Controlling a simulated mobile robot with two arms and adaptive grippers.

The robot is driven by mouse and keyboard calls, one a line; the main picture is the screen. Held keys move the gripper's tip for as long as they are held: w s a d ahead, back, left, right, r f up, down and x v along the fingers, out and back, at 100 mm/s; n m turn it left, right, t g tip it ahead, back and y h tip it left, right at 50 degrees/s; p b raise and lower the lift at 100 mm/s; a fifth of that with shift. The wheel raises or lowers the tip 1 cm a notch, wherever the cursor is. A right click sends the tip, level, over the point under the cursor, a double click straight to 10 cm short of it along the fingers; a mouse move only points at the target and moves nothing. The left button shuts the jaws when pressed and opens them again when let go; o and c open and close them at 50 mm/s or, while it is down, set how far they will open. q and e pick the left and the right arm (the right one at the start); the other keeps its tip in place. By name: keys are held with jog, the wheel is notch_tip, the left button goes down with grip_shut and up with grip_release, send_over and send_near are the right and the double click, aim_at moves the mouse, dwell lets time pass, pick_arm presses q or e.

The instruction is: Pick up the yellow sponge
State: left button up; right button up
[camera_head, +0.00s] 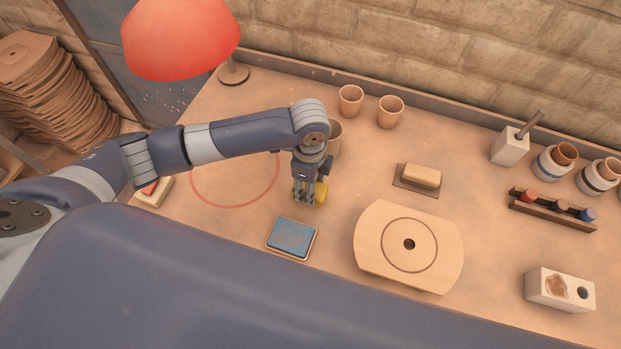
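The yellow sponge (321,193) shows as a small bright yellow patch at the right side of my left gripper (306,202), near the middle of the bench. Most of it is hidden behind the fingers. The gripper points down and its fingers are right at the sponge. I cannot tell whether they are closed on it or only around it, nor whether it is off the bench. My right gripper is not in view.
A blue pad in a tray (291,238) lies just in front of the gripper. A round-marked wooden board (408,246) and a pale tan block (422,175) on a brown mat are to the right.

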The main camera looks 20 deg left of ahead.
pick_arm(q)
jog(key=s+d, duration=0.1)
jog(key=s, duration=0.3)
jog(key=s+d+r+b, duration=0.1)
jog(key=s, duration=0.3)
jog(key=s+d, duration=0.1)
jog(key=s, duration=0.4)
jog(key=shift+r+b, duration=0.25)
jog(key=shift+b, duration=0.15)
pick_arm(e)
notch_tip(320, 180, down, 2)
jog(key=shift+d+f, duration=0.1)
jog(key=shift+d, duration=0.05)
